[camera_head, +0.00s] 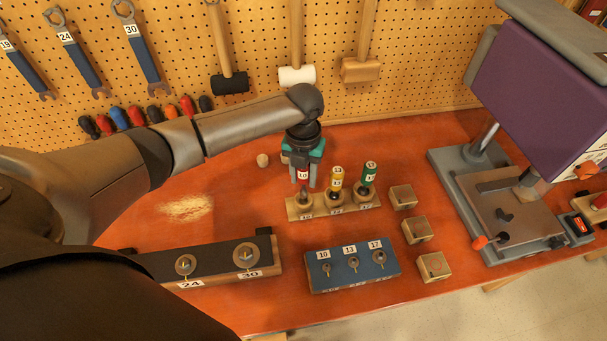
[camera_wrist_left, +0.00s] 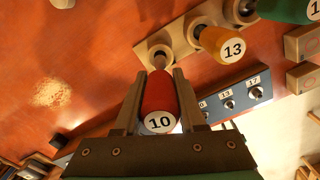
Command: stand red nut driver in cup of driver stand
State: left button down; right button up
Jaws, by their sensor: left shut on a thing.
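The red nut driver (camera_head: 303,174), labelled 10, is upright in my left gripper (camera_head: 303,182), whose fingers are shut on its handle. The wrist view shows the red handle (camera_wrist_left: 159,95) between the two fingers (camera_wrist_left: 157,93). The wooden driver stand (camera_head: 345,208) is below it on the red bench. The driver's shaft points down at the left cup (camera_head: 305,200); I cannot tell how deep the tip is in it. The yellow driver (camera_head: 337,178), labelled 13, and the green driver (camera_head: 369,174) stand in the other cups. My right gripper is not in view.
A blue block (camera_head: 352,282) labelled 10, 13 and 17 lies in front of the stand. Small wooden blocks (camera_head: 417,229) line its right side. A dark rack (camera_head: 215,262) labelled 24 and 30 is front left. A purple-topped machine (camera_head: 540,85) stands at right.

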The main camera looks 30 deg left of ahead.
aim_at(303, 190)
pick_arm(q)
jog(key=shift+f+b, duration=0.7)
jog(key=shift+f, duration=0.5)
jog(key=shift+f+b, duration=0.75)
jog(key=shift+f, duration=0.4)
jog(key=shift+c, duration=2)
grip_release()
notch_tip(303, 190, up, 5)
jog(key=p, duration=0.5)
jog(key=shift+r+p, duration=0.95)
jog(key=shift+r, duration=1.6)
